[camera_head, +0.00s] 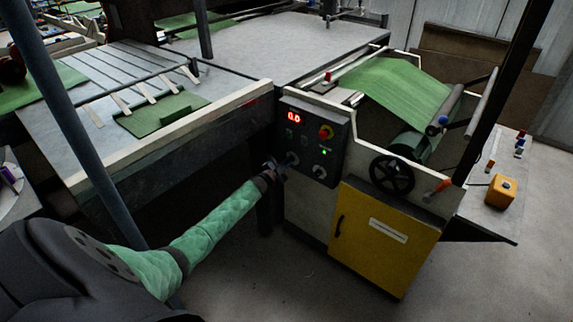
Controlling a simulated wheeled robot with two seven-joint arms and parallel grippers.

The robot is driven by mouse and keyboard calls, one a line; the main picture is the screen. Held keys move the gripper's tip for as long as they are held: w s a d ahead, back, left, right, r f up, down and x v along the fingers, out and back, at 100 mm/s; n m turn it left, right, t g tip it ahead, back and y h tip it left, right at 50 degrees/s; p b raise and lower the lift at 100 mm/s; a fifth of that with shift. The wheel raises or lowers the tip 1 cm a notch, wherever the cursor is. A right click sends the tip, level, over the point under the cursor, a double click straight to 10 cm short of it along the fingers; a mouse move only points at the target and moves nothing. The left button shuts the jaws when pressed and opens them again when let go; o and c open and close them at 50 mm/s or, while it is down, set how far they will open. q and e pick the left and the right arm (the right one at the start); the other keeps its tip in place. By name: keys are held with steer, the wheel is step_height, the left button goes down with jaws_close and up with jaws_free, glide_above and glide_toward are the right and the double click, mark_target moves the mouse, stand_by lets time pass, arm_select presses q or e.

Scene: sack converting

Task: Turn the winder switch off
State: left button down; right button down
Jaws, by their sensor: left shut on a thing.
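The dark control panel (314,140) is on the front of the machine, with a red 0.0 display (293,117) at its upper left. A red button on a yellow base (326,132) and a small lit green lamp (323,151) are on its right side. A rotary knob (320,171) shows at the lower right of the panel. My left gripper (283,164) is at the panel's lower left, shut on the other rotary knob (292,158), which is partly hidden by the fingers. I cannot read the knob labels. My right gripper is not in view.
A yellow cabinet door (383,238) and a black handwheel (392,174) are right of the panel. Green sheet (400,90) runs over the rollers above. A blue-grey post (75,130) crosses the left side. A yellow box (500,191) is on the right-hand table (475,215).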

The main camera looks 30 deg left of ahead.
arm_select(q)
steer(key=n, duration=0.9)
steer(key=shift+f, duration=0.1)
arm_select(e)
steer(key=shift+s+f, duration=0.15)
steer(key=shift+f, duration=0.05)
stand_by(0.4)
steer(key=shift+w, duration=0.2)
arm_select(q)
steer(key=c, duration=1.5)
jaws_free()
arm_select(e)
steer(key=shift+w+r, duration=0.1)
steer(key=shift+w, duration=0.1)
arm_select(q)
steer(key=shift+s, duration=0.15)
